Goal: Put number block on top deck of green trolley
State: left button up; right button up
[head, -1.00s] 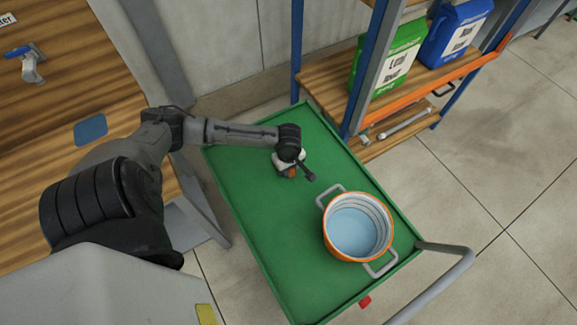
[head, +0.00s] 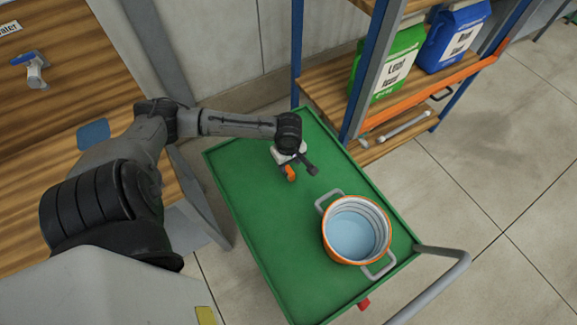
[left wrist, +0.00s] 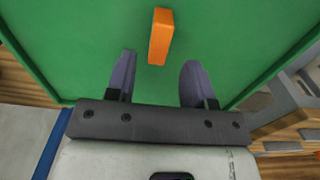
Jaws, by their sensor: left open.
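The number block, a plain orange bar (head: 291,174), rests on the green top deck of the trolley (head: 250,190), towards its far end. In the left wrist view the block (left wrist: 160,36) lies just beyond the fingertips, in line with the gap between them. My left gripper (head: 301,167) is open and empty above the deck, close to the block. Both fingers (left wrist: 158,75) stand apart with green deck between them. No number shows on the block's visible faces. My right gripper is not in view.
An orange-rimmed pot (head: 357,230) with a pale blue inside stands on the deck's near right part. A shelf rack with a green bag (head: 387,65) and a blue bag (head: 455,37) stands behind. A wooden bench (head: 60,120) is at left. The deck's near left is clear.

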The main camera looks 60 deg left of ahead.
aim_at(289, 170)
pick_arm(q)
notch_tip(289, 170, up, 5)
jog(key=shift+f+p, duration=0.1)
jog(key=shift+p, duration=0.3)
jog(key=s+d+f+m, duration=0.1)
jog(key=d+m, duration=0.2)
jog(key=d, duration=0.1)
jog(key=s+d+f+m+t, duration=0.1)
jog(key=s+d+f+m, duration=0.1)
jog(key=d+m, duration=0.1)
jog(key=s+d+f+m+h, duration=0.1)
jog(key=s+d+m, duration=0.1)
jog(key=d+m, duration=0.2)
jog(key=shift+s+d+f, duration=0.15)
jog(key=shift+d+f, duration=0.05)
jog(key=shift+d, duration=0.25)
jog(key=shift+s+d+f, duration=0.1)
jog(key=shift+d+f, duration=0.05)
jog(key=shift+d, duration=0.25)
jog(key=s+d+m, duration=0.1)
jog(key=s+d+m+t, duration=0.1)
jog(key=d+m, duration=0.1)
jog(key=s+d+m, duration=0.1)
jog(key=shift+d, duration=0.3)
jog(key=s+d+r+m+t, duration=0.1)
jog(key=s+d+r+m, duration=0.1)
jog(key=s+m, duration=0.3)
jog(key=shift+s+d+r+m+t+y, duration=0.15)
jog(key=shift+s+d+m+t+y, duration=0.25)
jog(key=shift+m, duration=0.6)
